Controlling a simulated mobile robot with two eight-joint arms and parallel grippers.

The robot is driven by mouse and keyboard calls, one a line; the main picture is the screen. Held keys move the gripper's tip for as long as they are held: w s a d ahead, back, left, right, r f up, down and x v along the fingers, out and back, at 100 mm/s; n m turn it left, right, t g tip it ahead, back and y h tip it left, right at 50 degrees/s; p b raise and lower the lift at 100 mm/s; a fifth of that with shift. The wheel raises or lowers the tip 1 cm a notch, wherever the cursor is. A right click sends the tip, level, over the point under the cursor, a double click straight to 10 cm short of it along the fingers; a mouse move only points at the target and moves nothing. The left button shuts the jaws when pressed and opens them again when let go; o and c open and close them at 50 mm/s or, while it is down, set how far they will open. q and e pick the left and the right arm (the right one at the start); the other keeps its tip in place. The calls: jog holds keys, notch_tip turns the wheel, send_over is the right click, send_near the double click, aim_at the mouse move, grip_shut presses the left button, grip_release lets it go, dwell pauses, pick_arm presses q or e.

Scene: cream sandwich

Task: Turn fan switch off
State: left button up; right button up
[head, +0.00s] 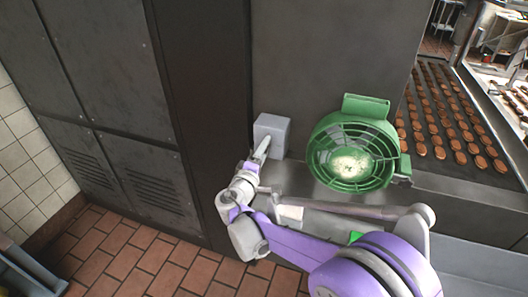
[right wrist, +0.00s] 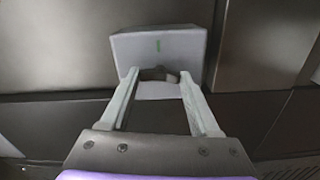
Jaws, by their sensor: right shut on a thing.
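The fan switch is a light grey box (head: 271,130) on the dark panel left of the green fan (head: 383,107). In the right wrist view the box (right wrist: 180,48) has a short green mark on its face, and a dark switch piece (right wrist: 158,74) is at its lower front. My right gripper (head: 262,148) reaches up to the box's lower front. Its two fingers (right wrist: 159,78) are on either side of the switch piece, shut on it. The fingertips partly hide the box's lower face. My left gripper is not in view.
The green fan stands close to the right of the box. A conveyor (head: 435,110) with rows of brown round cookies runs behind it at the right. Dark metal cabinets (head: 110,80) stand at the left. Brown floor tiles (head: 130,260) lie open below.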

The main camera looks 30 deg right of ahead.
jog(key=shift+n, duration=0.8)
jog(key=o, duration=1.4)
jog(key=shift+c, duration=0.2)
jog(key=b+v, duration=0.1)
jog(key=v, duration=0.9)
jog(key=shift+s+a, duration=0.25)
jog(key=shift+a, duration=0.05)
